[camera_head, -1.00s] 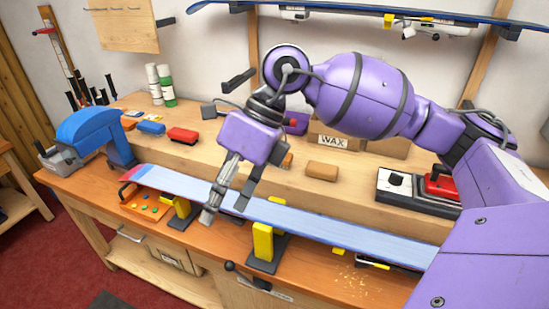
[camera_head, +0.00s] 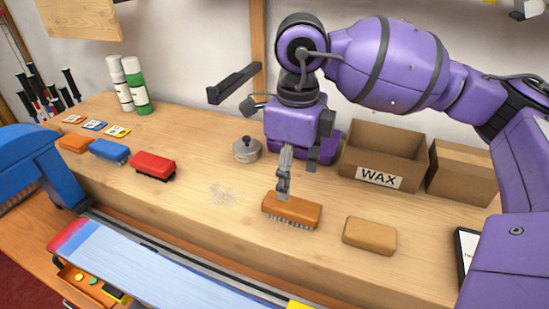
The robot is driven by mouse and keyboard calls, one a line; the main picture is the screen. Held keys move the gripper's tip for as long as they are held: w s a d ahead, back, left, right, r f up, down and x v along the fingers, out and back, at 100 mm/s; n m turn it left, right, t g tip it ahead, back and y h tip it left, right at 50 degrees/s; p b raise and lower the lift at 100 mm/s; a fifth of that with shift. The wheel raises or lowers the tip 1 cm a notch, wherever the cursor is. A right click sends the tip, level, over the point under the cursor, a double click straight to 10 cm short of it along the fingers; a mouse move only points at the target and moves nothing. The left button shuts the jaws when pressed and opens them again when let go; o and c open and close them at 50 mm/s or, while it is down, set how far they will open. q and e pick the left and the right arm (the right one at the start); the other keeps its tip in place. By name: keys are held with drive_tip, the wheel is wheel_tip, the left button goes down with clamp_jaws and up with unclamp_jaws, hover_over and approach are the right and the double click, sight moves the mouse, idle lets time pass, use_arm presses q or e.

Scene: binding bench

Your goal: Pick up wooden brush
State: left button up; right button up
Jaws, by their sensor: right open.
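The wooden brush (camera_head: 292,210) lies bristles down on the raised wooden shelf of the bench, in the middle of the head view. It has an orange-brown back and pale bristles along its front edge. My right gripper (camera_head: 297,180) points down just above and behind the brush, with its fingers apart. The near finger overlaps the brush's rear edge in the picture, and I cannot tell whether it touches. My left gripper is not in view.
A tan block (camera_head: 369,236) lies right of the brush. A WAX box (camera_head: 383,155) stands behind it. A small lidded pot (camera_head: 247,149) is behind left. Red (camera_head: 153,166) and blue (camera_head: 109,151) brushes lie further left.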

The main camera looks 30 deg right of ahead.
sight(293, 204)
wheel_tip(293, 204, down, 3)
drive_tip(key=shift+w+d+f+b, duration=0.1)
drive_tip(key=shift+b, duration=0.35)
drive_tip(key=shift+f, duration=0.3)
drive_tip(key=shift+s+f, duration=0.2)
drive_tip(key=shift+f, duration=0.15)
wheel_tip(293, 204, down, 6)
drive_tip(key=shift+d+r+p, duration=0.15)
drive_tip(key=shift+r+p, duration=0.1)
drive_tip(key=shift+p, duration=0.15)
drive_tip(key=shift+f, duration=0.25)
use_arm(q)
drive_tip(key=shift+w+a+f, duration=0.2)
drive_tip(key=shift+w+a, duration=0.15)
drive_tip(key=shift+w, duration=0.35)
use_arm(e)
drive_tip(key=shift+c, duration=0.3)
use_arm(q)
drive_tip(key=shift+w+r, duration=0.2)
use_arm(e)
drive_tip(key=c, duration=1.3)
drive_tip(key=shift+o, duration=0.2)
drive_tip(key=shift+w+r, duration=0.1)
drive_tip(key=shift+r, duration=0.05)
